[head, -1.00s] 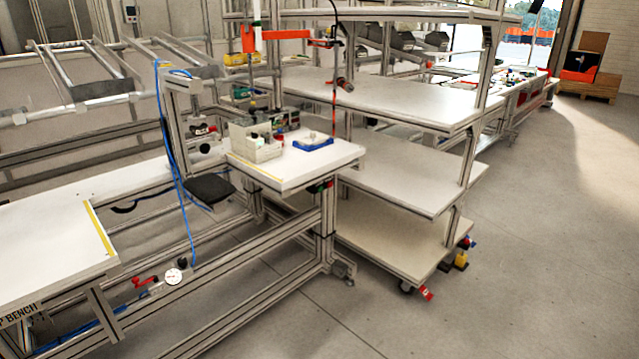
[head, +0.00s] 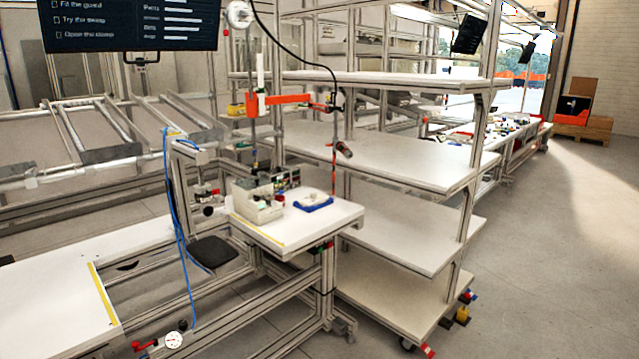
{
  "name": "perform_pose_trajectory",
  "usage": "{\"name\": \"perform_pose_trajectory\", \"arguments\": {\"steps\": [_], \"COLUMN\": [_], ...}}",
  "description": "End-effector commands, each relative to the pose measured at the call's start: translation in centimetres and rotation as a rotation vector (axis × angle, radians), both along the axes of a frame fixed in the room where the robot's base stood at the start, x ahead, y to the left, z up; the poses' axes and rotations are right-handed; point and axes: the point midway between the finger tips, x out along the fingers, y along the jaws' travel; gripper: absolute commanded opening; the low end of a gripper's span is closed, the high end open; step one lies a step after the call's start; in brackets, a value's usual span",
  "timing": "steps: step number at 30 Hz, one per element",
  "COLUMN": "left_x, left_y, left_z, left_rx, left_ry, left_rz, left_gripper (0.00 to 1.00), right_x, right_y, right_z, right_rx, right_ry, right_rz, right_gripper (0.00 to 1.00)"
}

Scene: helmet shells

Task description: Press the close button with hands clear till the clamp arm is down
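Neither of my grippers is in view. An upright metal post (head: 180,195) with a blue hose stands between the two white worktops. Beside it are small red and dark round parts (head: 208,198), too small to tell whether one is the close button. A dark flat pad (head: 212,252) sits low beside the post. I cannot make out a clamp arm or whether it is up or down. No hand shows near the post.
A white worktop (head: 50,290) is at lower left. A dark screen (head: 130,25) hangs at upper left. Open floor lies right.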

Motion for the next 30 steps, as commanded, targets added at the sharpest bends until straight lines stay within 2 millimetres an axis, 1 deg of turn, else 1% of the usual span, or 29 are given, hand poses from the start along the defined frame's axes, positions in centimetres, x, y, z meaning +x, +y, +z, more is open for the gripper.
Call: {"name": "perform_pose_trajectory", "arguments": {"steps": [1,7,8,30], "left_x": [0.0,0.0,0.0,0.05], "left_y": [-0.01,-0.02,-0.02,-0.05], "left_z": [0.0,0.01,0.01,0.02], "left_rx": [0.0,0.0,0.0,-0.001], "left_ry": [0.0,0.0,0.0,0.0], "left_rz": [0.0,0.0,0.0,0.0], "left_gripper": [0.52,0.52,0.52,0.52], "right_x": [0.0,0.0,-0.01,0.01], "right_y": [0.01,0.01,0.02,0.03], "right_z": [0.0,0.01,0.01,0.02], "right_rx": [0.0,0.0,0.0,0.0], "right_ry": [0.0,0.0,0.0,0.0], "right_rz": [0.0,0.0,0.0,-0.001], "right_gripper": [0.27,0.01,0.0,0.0]}}
